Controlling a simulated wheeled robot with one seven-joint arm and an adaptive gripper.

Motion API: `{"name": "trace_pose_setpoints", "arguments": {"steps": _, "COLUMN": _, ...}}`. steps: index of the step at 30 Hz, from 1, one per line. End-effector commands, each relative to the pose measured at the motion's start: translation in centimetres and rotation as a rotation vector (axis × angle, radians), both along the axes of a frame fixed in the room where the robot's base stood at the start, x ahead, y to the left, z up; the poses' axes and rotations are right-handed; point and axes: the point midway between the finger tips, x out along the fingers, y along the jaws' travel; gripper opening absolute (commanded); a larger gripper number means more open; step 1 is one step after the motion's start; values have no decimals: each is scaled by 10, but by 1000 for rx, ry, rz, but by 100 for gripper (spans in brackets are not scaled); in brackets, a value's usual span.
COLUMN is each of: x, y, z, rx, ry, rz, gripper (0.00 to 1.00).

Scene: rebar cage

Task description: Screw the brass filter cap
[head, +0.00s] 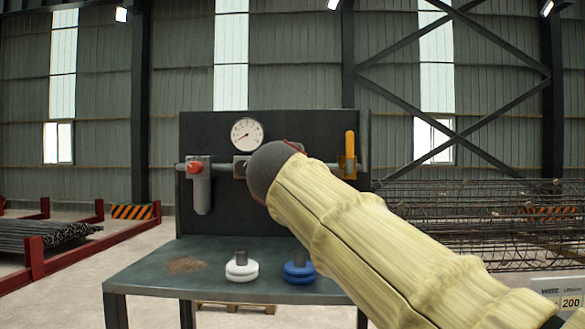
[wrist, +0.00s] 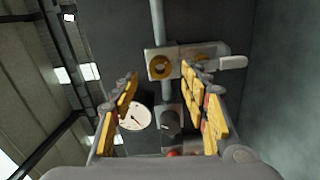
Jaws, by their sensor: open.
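The brass filter cap (wrist: 160,66) is a brass-coloured ring with a dark centre, on a grey block in the upper middle of the wrist view. A grey cylindrical body with a white end (wrist: 232,62) extends right from that block. My gripper (wrist: 160,71) is open and empty, its yellow-padded fingers spread on either side of the view. The cap appears between the fingertips in the picture; its distance from them is unclear. In the head view my pale-sleeved arm reaches to the panel (head: 215,130) and hides the cap and the fingers.
A pressure gauge (head: 247,134), a red-knobbed fitting (head: 194,168) and a yellow-handled valve (head: 350,155) surround my arm. A dark knob (wrist: 170,122) lies below the cap in the wrist view. White (head: 241,270) and blue (head: 299,272) stemmed pieces stand on the bench (head: 150,282).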

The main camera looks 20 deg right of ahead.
Motion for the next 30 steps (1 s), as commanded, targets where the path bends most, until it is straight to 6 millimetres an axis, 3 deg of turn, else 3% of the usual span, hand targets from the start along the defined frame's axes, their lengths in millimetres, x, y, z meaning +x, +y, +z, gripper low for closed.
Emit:
{"name": "trace_pose_setpoints", "arguments": {"steps": 6, "x": -40, "y": 14, "z": 0, "rx": 1, "ry": -1, "rz": 3, "gripper": 45}}
{"name": "trace_pose_setpoints", "arguments": {"steps": 12, "x": -59, "y": 20, "z": -1, "rx": 0, "ry": 1, "rz": 1, "gripper": 45}}
{"name": "trace_pose_setpoints", "arguments": {"steps": 30, "x": -64, "y": 21, "z": -1, "rx": 0, "ry": 1, "rz": 0, "gripper": 45}}
